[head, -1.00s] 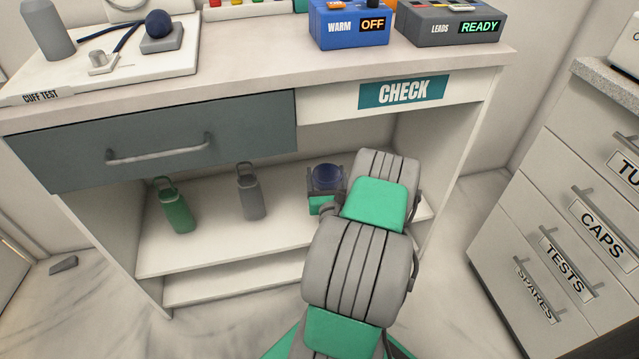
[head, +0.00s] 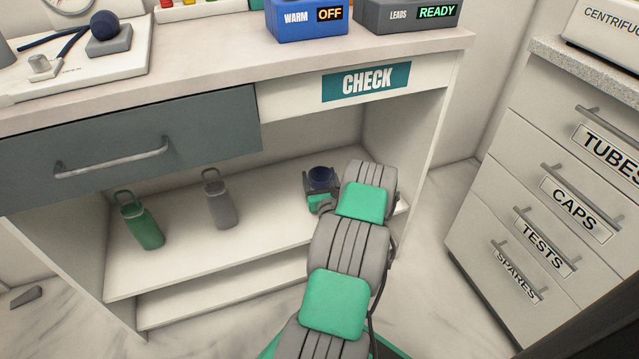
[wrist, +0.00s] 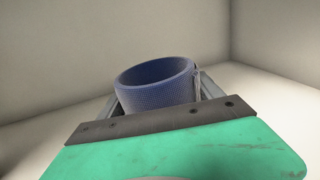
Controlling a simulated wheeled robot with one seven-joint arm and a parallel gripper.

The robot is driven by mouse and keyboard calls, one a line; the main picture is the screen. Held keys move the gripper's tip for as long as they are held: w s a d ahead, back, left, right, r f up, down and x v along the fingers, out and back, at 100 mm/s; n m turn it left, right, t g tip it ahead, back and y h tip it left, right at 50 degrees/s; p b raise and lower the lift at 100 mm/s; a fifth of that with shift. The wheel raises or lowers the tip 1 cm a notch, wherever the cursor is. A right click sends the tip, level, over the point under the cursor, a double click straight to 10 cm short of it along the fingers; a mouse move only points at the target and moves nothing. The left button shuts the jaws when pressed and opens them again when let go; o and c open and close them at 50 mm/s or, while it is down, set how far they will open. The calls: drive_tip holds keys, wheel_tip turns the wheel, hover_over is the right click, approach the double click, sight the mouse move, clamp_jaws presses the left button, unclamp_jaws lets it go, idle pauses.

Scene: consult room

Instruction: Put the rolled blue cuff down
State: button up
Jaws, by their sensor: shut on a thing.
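The rolled blue cuff (head: 321,176) is at the right part of the open shelf under the desk, seen small in the head view. In the wrist view the cuff (wrist: 157,84) stands upright as a dark blue ring, its hollow top showing. My gripper (head: 321,190) is around it, shut on the cuff; its plate hides the cuff's lower part in the wrist view. I cannot tell whether the cuff's bottom touches the shelf board (head: 265,205).
A grey bottle (head: 220,203) and a green bottle (head: 142,222) stand on the shelf to the left. The desk top with the CHECK label (head: 366,82) is above my arm. A drawer cabinet (head: 500,165) stands right. The board between grey bottle and gripper is clear.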

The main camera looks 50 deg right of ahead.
sight(322, 186)
drive_tip(key=shift+f, duration=0.6)
drive_tip(key=o, duration=1.6)
drive_tip(key=shift+c, duration=0.2)
drive_tip(key=shift+s+a+r, duration=0.1)
drive_tip(key=shift+r, duration=0.1)
drive_tip(key=p+v, duration=0.1)
drive_tip(key=v, duration=0.2)
drive_tip(key=shift+s, duration=0.1)
drive_tip(key=shift+b+v, duration=0.45)
drive_tip(key=shift+v, duration=0.5)
drive_tip(key=v, duration=0.5)
drive_tip(key=shift+s+a, duration=0.2)
drive_tip(key=shift+s, duration=0.05)
drive_tip(key=shift+s+a, duration=0.35)
drive_tip(key=shift+a, duration=0.05)
